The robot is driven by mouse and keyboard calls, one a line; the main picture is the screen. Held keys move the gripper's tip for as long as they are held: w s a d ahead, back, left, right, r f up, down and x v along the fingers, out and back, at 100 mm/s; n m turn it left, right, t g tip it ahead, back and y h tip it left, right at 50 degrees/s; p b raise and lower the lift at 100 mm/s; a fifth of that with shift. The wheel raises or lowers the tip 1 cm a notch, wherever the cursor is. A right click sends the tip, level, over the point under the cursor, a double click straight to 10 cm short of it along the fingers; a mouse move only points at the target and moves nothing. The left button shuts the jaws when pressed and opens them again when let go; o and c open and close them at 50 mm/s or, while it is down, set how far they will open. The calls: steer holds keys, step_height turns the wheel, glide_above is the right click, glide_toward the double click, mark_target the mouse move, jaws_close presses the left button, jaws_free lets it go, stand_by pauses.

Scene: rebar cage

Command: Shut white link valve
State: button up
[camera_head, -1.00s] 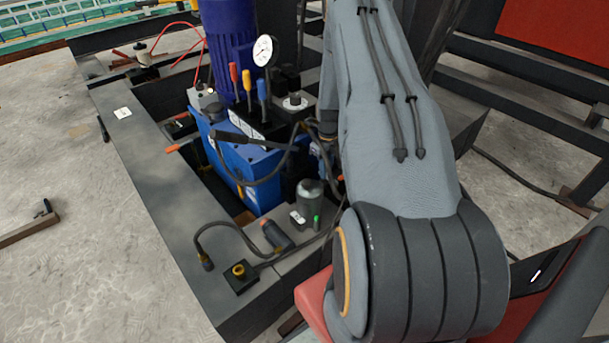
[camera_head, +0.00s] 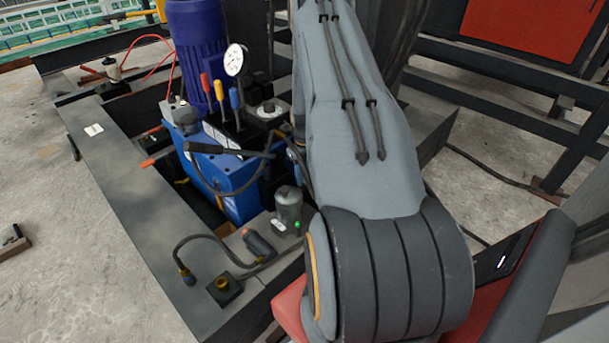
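I cannot pick out a white link valve for certain. The blue hydraulic unit (camera_head: 235,178) stands left of my arm. It carries a white-faced gauge (camera_head: 234,60), red, yellow and blue levers (camera_head: 219,92), and a pale round cap (camera_head: 268,110). A black-handled bar (camera_head: 225,149) crosses its front. My gripper is out of view; my grey arm covers the area right of the unit.
A dark steel frame (camera_head: 130,205) surrounds the unit. A grey cylinder (camera_head: 288,207), a cable (camera_head: 205,238) and a yellow-topped black box (camera_head: 224,288) lie at its near end. Black rails (camera_head: 500,115) and a red panel (camera_head: 525,28) stand right.

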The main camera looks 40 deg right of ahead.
mark_target(304, 180)
step_height(304, 180, up, 8)
steer(key=shift+p, duration=0.3)
steer(key=shift+f, duration=0.1)
stand_by(0.6)
